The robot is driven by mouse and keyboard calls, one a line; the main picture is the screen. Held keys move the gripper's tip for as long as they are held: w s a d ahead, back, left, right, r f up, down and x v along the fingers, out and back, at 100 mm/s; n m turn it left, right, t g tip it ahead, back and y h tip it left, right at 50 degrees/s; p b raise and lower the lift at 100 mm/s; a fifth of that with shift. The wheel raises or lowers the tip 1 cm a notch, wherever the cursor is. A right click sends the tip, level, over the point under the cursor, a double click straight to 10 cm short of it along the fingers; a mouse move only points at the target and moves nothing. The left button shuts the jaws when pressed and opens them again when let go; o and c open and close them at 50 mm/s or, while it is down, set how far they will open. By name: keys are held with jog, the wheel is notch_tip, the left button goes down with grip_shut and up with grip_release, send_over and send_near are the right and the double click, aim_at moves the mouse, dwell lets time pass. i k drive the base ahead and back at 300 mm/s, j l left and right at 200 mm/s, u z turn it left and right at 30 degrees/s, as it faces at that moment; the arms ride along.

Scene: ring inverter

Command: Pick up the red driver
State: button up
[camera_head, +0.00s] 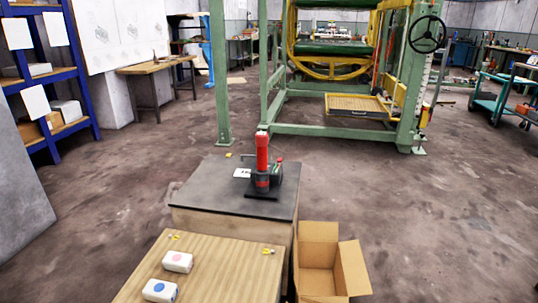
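The red driver (262,157) stands upright in a dark stand (264,192) on the dark-topped cabinet (210,182). Its lower end is hidden by the stand. A smaller red-tipped part with some green (279,167) shows at the right of the stand. My gripper is not in view.
A green frame machine (325,126) is behind; open floor (430,215) lies at right.

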aim_at(261, 137)
jog(key=l, duration=0.6)
jog(key=i+l, duration=0.1)
jog(key=l, duration=0.5)
jog(key=i+l, duration=0.2)
jog(key=l, duration=0.15)
jog(key=i+l+u, duration=0.1)
jog(key=l, duration=0.3)
jog(key=i+l, duration=0.7)
jog(key=i+u, duration=0.05)
jog(key=i, duration=0.05)
